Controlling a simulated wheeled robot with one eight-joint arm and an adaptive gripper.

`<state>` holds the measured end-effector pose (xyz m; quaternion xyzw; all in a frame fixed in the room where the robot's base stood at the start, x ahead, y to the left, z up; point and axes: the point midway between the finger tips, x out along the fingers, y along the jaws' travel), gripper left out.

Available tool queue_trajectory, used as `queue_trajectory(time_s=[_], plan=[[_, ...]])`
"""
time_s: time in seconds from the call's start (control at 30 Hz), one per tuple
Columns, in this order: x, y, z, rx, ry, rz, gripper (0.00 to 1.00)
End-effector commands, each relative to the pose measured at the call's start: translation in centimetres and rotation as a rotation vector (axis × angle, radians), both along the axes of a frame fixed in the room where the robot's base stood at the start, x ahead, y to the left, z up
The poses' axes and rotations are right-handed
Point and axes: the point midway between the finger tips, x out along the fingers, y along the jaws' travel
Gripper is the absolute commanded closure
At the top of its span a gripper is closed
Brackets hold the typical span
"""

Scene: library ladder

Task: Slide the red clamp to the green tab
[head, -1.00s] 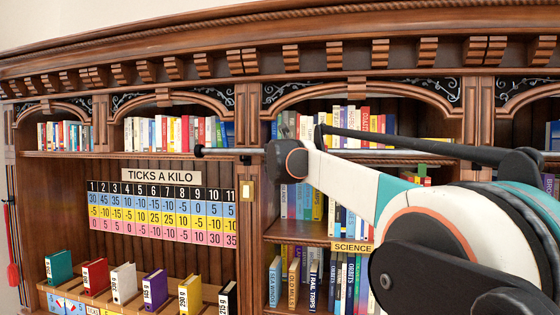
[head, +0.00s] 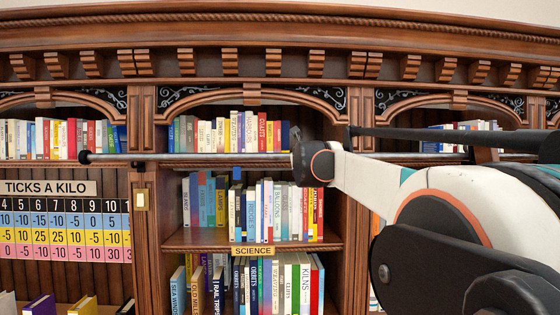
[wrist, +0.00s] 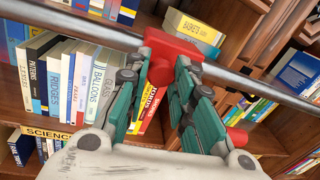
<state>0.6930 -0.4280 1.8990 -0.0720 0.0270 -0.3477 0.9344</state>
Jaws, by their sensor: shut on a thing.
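The red clamp (wrist: 178,48) sits on the long metal rail (wrist: 95,30) in the wrist view. My gripper (wrist: 162,78) has its teal fingers on either side of the clamp's lower part and is shut on it. In the head view my own arm hides the clamp and gripper. The green tab cannot be made out in either current view.
The rail (head: 200,157) crosses in front of the bookcase, with a dark knob (head: 85,157) at its left end. Books (head: 275,212) fill the shelves close behind it. A "SCIENCE" label (head: 252,251) marks one shelf edge. A number chart (head: 65,228) hangs at left.

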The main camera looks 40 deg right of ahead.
Motion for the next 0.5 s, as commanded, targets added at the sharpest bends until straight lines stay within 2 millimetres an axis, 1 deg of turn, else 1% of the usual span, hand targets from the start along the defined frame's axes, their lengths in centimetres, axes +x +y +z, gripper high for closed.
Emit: queue_trajectory(time_s=[0.03, 0.2, 0.3, 0.5], plan=[[-0.6, -1.0, 0.0, 0.0, 0.0, -0.002, 1.0], [-1.8, -2.8, 0.0, 0.0, 0.0, 0.0, 1.0], [-2.1, -3.4, 0.1, 0.0, 0.0, 0.001, 1.0], [-2.3, -3.7, 0.1, 0.0, 0.0, 0.002, 1.0]])
